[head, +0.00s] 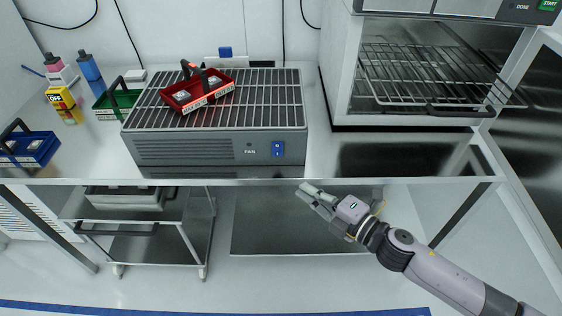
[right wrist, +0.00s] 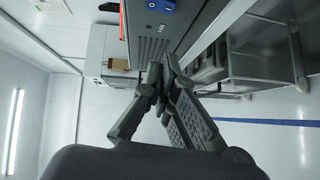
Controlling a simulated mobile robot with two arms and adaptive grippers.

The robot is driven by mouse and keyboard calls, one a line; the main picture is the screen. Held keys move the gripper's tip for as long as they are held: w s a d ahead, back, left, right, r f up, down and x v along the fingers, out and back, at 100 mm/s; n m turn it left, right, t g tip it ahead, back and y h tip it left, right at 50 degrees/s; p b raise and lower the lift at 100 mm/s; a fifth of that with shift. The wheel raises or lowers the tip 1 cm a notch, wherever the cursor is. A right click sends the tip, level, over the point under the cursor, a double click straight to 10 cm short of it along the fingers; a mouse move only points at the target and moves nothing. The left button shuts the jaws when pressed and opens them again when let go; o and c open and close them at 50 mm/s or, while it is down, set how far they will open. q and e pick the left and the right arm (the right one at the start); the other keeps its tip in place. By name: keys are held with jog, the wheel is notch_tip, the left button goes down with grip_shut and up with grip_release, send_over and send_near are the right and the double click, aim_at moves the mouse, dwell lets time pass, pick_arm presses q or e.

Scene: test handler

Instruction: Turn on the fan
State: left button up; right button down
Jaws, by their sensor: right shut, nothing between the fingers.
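The fan (head: 215,148) is a grey box with a slatted top on the white table. Its blue rocker switch (head: 278,149) is on the front face, at the right, beside the word FAN. The switch also shows at the top of the right wrist view (right wrist: 161,6). My right gripper (head: 306,192) is shut and empty, just in front of the table edge, below and right of the switch and apart from it. In the right wrist view its fingertips (right wrist: 163,68) meet below the switch. My left gripper is not in view.
A red tray (head: 208,99) lies on the fan's slats. Green (head: 122,97) and blue trays (head: 34,150) and bottles (head: 90,70) stand at the left. An open chamber with a wire rack (head: 425,72) stands at the right. A cart (head: 140,232) is under the table.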

aim_at(277, 149)
jog(key=shift+w+d+p+x, duration=0.3)
jog(key=shift+d+x, duration=0.05)
jog(key=shift+x, duration=1.7)
jog(key=shift+w+d+p+x, duration=0.3)
jog(key=shift+w+p+x, duration=0.05)
jog(key=shift+x, duration=1.7)
jog(key=shift+w+d+p+x, duration=0.3)
jog(key=shift+d+x, duration=0.05)
jog(key=shift+x, duration=1.7)
jog(key=shift+f, duration=0.15)
